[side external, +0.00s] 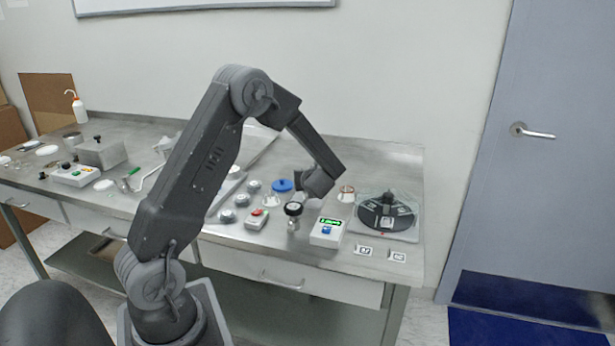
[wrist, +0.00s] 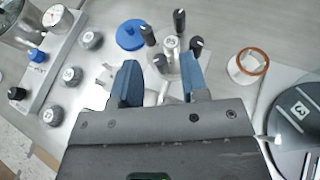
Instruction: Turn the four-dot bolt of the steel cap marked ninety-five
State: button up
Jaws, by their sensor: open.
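A small steel piece (wrist: 172,46) stands in the middle of the wrist view, with several black-topped posts around it, one of them a black-topped post (wrist: 180,20) at the back. I cannot tell whether it is the steel cap marked ninety-five, and no bolt dots are readable. Several grey round caps with pale labels, such as this grey cap (wrist: 92,40), stand to the left; their marks are too small to read. They also show in the side view (side external: 228,215). My gripper (wrist: 160,78) is open, its two blue-grey fingers apart on the near side of the steel piece. In the side view my gripper (side external: 304,195) hangs low over the bench.
A blue disc (wrist: 131,34) lies behind the fingers. A clear ring with a copper rim (wrist: 248,65) and a dark round plate (wrist: 300,110) are on the right.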

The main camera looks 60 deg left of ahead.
jog(key=v, duration=1.1)
jog(key=shift+d, duration=0.4)
jog(key=shift+s+r, duration=0.1)
jog(key=shift+r, duration=0.05)
jog(key=s+a+m+t, duration=0.1)
jog(key=s+a+r+m+t, duration=0.1)
jog(key=a+t, duration=0.1)
jog(key=shift+s+a, duration=0.1)
jog(key=shift+a, duration=0.2)
jog(key=s+m+h, duration=0.1)
jog(key=s+m+t+h, duration=0.1)
jog(key=s+m+t, duration=0.1)
jog(key=shift+a+f+h, duration=0.25)
jog(key=shift+a+h, duration=0.15)
jog(key=shift+s+d+f+m+t+h, duration=0.15)
jog(key=shift+s+f+m+t+h, duration=0.1)
jog(key=shift+s+m+t+h, duration=0.2)
jog(key=x, duration=1.4)
jog(key=shift+d, duration=0.15)
jog(key=shift+c, duration=0.5)
grip_shut()
